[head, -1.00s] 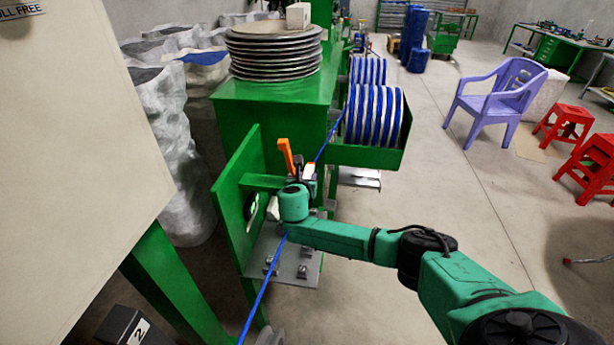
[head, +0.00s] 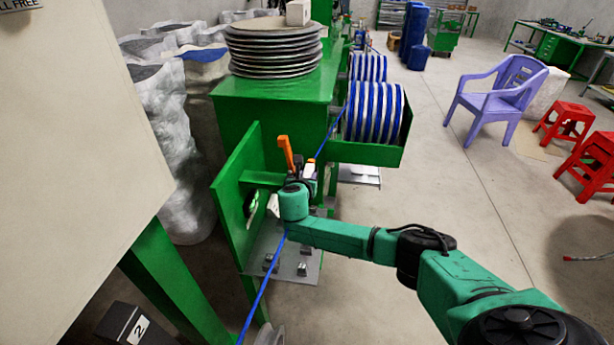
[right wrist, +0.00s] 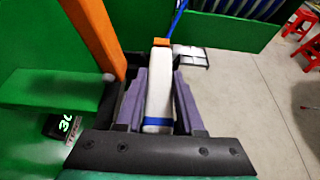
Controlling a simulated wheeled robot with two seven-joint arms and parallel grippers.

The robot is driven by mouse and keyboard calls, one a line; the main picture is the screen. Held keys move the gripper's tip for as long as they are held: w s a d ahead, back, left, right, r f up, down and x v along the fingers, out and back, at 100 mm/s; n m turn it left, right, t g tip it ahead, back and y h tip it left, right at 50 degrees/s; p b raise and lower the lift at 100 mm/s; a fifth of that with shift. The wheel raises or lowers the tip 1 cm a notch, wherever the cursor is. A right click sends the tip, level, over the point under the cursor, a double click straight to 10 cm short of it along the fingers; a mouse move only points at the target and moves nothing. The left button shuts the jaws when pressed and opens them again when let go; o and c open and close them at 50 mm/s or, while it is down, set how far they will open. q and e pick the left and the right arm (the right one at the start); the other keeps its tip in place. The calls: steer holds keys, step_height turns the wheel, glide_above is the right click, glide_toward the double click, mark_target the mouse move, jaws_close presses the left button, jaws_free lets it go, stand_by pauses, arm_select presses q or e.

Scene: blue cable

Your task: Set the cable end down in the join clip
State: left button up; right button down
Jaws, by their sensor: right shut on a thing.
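My right gripper (right wrist: 158,85) points away from me in the right wrist view. Its two purple-grey fingers sit on either side of a white piece with an orange top and a blue band. The blue cable (right wrist: 179,18) meets the top of this piece, and I take the blue between the fingers as the cable end (right wrist: 157,122). In the head view my right gripper (head: 308,180) is beside an upright orange lever (head: 286,153). The blue cable (head: 327,138) runs from there up to the spool. Which part is the join clip cannot be told; the arm hides the spot. My left gripper is not in view.
A second blue cable length (head: 260,300) runs down past a metal plate (head: 300,262) with small metal blocks. A green upright panel (head: 232,205) stands left of the gripper. A blue-and-white spool (head: 374,113) lies behind. Open floor is to the right.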

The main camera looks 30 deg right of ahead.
steer(key=c, duration=0.6)
jaws_free()
steer(key=shift+c, duration=0.2)
steer(key=shift+o, duration=1)
steer(key=shift+s, duration=0.1)
steer(key=shift+s+a, duration=0.15)
steer(key=shift+a, duration=0.05)
steer(key=b+v, duration=0.1)
steer(key=v, duration=1.2)
steer(key=s+d+f+m+g+y, duration=0.1)
steer(key=s+f+m+g+y, duration=0.2)
steer(key=f, duration=0.9)
steer(key=s+d+f+m+g, duration=0.1)
steer(key=s+f+m, duration=0.3)
steer(key=f, duration=0.7)
steer(key=s+d+f+m+g+y, duration=0.15)
steer(key=f+m, duration=0.45)
steer(key=f, duration=0.6)
steer(key=s+f+m+g+y, duration=0.1)
steer(key=s+f+m, duration=0.3)
steer(key=s, duration=0.7)
steer(key=s+f+m+g+y, duration=0.1)
steer(key=s+f+m, duration=0.3)
steer(key=s+f, duration=0.4)
steer(key=s+a+f+m+g+y, duration=0.1)
steer(key=s+f+m, duration=0.4)
steer(key=s, duration=1.1)
steer(key=shift+f+g+b, duration=0.45)
steer(key=shift+f+g, duration=0.05)
steer(key=shift+g, duration=0.05)
